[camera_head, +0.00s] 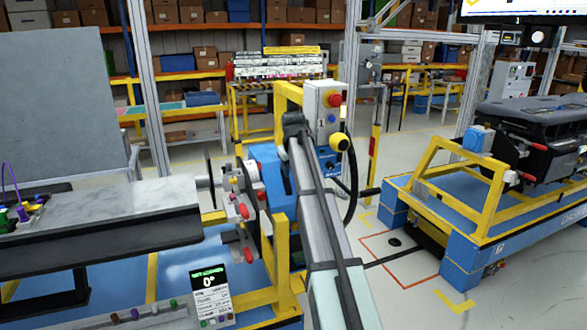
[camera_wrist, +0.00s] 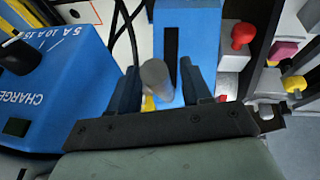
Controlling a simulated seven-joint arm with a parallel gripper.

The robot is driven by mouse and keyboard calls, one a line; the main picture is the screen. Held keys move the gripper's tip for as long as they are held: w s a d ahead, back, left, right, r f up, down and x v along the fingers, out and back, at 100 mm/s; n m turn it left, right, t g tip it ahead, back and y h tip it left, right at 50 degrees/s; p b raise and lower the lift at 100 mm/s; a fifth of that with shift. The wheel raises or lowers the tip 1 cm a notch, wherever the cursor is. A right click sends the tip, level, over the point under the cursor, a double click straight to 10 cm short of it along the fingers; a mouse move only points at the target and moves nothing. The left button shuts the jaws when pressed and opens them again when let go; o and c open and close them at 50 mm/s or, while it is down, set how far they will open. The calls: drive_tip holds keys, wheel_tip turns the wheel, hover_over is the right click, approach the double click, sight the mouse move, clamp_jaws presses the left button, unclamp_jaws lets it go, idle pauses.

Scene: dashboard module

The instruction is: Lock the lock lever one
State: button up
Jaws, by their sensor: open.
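Several red-tipped levers sit on the grey fixture plate at the end of the long grey panel; one red handle (camera_head: 244,211) is at mid height and another (camera_head: 248,256) is lower. I cannot tell which is lock lever one. In the wrist view a red knob (camera_wrist: 243,33) stands on a grey block right of my gripper, with magenta (camera_wrist: 285,50) and yellow (camera_wrist: 295,83) knobs further right. My gripper (camera_wrist: 160,68) is open, its dark fingers apart on either side of a grey rounded post (camera_wrist: 156,76). I cannot tell whether they touch it. In the head view my arm hides the fingers.
A blue charger box (camera_wrist: 40,80) is close left of my gripper, and a blue slotted block (camera_wrist: 190,50) lies beyond it. A control box (camera_head: 326,112) with a red button stands behind my arm. A yellow-framed blue cart (camera_head: 470,235) stands right, across open floor.

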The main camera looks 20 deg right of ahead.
drive_tip(key=shift+c, duration=0.4)
clamp_jaws()
